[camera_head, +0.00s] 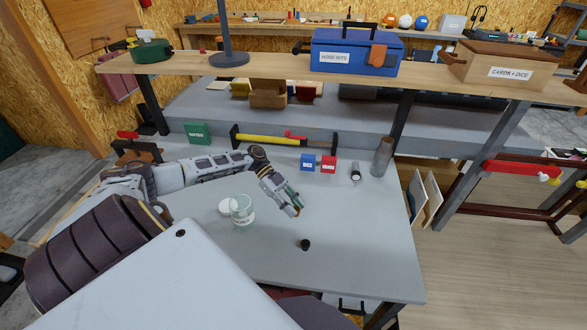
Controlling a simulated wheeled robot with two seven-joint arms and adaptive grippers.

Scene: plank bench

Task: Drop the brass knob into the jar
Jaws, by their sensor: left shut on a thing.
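The jar (242,211) is a small clear, greenish vessel with a pale label, standing upright on the grey bench top. My left gripper (294,210) is to the right of the jar, pointing down and right, apart from it. It is shut on a small brass-coloured piece at its fingertips, which looks like the brass knob (296,211); the fingers hide most of it. My right gripper is not in view.
A white round piece (225,207) lies just left of the jar. A small dark cylinder (305,244) stands in front of my left gripper. The front right bench is clear.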

